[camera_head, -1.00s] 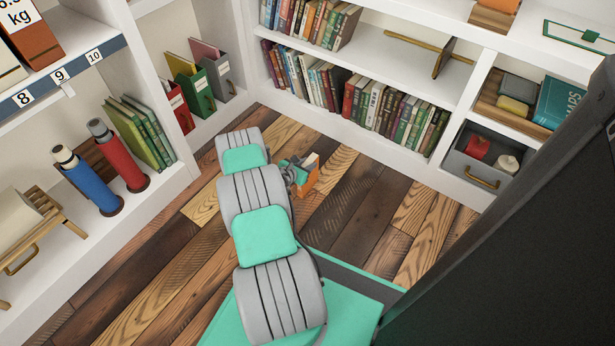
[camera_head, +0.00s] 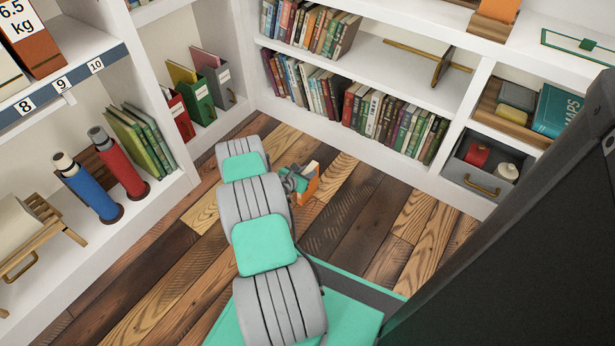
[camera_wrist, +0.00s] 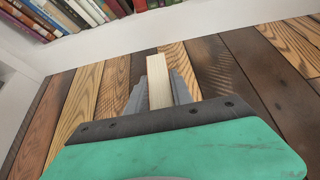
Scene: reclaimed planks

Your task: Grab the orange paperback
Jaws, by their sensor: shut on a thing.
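The orange paperback (camera_head: 310,183) shows in the head view just right of the end of my arm, above the plank floor, with its pale page edge turned up. My gripper (camera_head: 294,180) is shut on it; my arm hides part of the gripper. In the wrist view the book (camera_wrist: 159,82) stands as a narrow cream block of pages between the two grey fingers of my gripper (camera_wrist: 160,90). Its orange cover is hardly visible there.
Shelves with rows of books (camera_head: 385,118) stand at the back. A left shelf holds blue and red flasks (camera_head: 88,185) and green books. A grey drawer (camera_head: 482,178) with a red item sits at right. Plank floor (camera_head: 350,225) is clear around the book.

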